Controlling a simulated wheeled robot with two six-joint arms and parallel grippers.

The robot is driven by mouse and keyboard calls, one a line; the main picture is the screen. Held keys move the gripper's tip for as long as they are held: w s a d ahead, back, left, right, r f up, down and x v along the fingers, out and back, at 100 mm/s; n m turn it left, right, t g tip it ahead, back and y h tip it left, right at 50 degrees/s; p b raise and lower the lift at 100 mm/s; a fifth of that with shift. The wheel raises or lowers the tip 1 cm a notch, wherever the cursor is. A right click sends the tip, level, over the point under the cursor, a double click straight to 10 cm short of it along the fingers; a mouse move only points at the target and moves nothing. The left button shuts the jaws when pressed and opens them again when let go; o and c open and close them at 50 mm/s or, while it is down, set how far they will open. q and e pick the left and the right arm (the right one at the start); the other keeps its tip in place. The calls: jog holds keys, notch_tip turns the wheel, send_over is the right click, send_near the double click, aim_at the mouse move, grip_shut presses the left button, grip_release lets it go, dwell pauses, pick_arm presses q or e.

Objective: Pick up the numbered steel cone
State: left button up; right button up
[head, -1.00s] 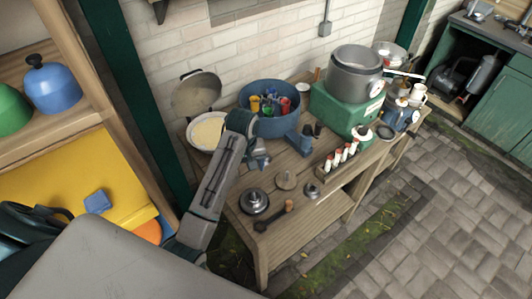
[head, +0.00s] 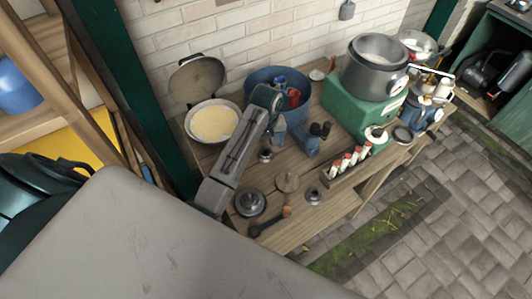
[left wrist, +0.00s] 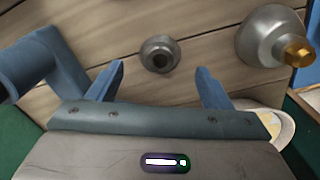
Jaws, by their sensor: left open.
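In the left wrist view a small steel cone-like piece (left wrist: 160,53) with a dark hole in its top stands on the wooden bench, ahead of and between my fingertips. No number can be read on it. My left gripper (left wrist: 158,84) is open, with nothing between its blue fingers. A larger steel piece with a brass hex end (left wrist: 264,38) is at the right. In the head view my left gripper (head: 294,142) is over the bench in front of the blue tub. A small steel piece (head: 265,155) is beside it, and a steel cone-like piece (head: 314,196) stands nearer the front edge.
A steel lidded piece (head: 250,203), a wooden disc (head: 287,182) and a dark wooden-ended tool (head: 270,222) lie near the front edge. The blue tub (head: 257,84), yellow-filled bowl (head: 213,123), green machine (head: 352,105) and rack of red-and-white bottles (head: 345,165) crowd the bench.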

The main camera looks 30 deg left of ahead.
aim_at(266, 151)
pick_arm(q)
jog(key=shift+a+f+p, duration=0.1)
jog(key=shift+f+p, duration=0.45)
jog(key=shift+f, duration=0.05)
notch_tip(266, 151, down, 3)
jog(key=shift+a+f+p, duration=0.1)
jog(key=shift+f+p, duration=0.05)
jog(key=shift+p, duration=0.65)
jog(key=shift+w+f, duration=0.15)
jog(key=shift+f, duration=0.35)
jog(key=c, duration=1.1)
